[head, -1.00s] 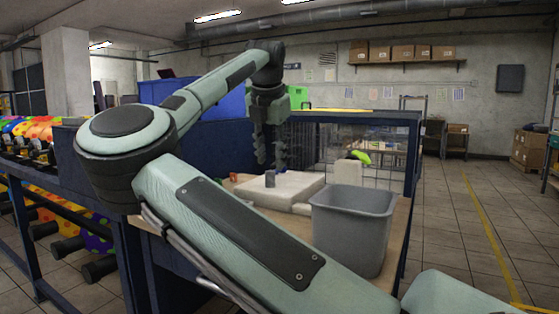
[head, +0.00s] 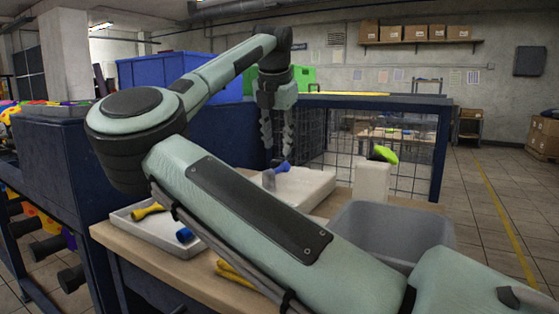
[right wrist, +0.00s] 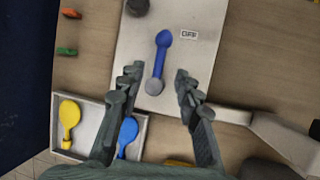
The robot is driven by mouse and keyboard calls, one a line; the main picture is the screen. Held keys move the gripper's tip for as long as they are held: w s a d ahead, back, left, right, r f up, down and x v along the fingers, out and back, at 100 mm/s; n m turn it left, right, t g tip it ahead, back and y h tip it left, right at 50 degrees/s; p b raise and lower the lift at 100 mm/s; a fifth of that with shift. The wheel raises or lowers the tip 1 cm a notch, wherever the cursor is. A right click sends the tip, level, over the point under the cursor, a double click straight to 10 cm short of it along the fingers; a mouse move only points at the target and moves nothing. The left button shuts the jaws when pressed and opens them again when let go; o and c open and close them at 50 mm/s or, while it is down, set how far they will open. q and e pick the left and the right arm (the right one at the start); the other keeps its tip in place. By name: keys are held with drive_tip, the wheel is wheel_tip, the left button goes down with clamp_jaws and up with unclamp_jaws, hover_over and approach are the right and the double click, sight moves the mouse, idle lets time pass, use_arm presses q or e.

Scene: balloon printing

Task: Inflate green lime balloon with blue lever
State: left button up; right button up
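The green lime balloon (head: 383,153) sits on top of a white post at the right end of the white machine (head: 315,190). It hangs limp and small to one side. The blue lever (right wrist: 160,60) lies on the white machine plate beside an OFF label (right wrist: 188,35); it also shows in the head view (head: 283,167). My right gripper (head: 277,154) points down above the lever. In the right wrist view its fingers (right wrist: 156,80) are apart, one on each side of the lever, with nothing held. Contact with the lever cannot be told. My left gripper is not in view.
A tray (head: 128,222) with yellow and blue balloons stands left of the machine. A grey bin (head: 395,232) is at the right. Small orange and green pieces (right wrist: 67,32) lie on the wooden table. A blue wire-mesh frame stands behind.

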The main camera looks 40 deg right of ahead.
sight(279, 169)
drive_tip(key=x, duration=0.6)
drive_tip(key=shift+w+d+f, duration=0.1)
drive_tip(key=shift+f, duration=0.2)
clamp_jaws()
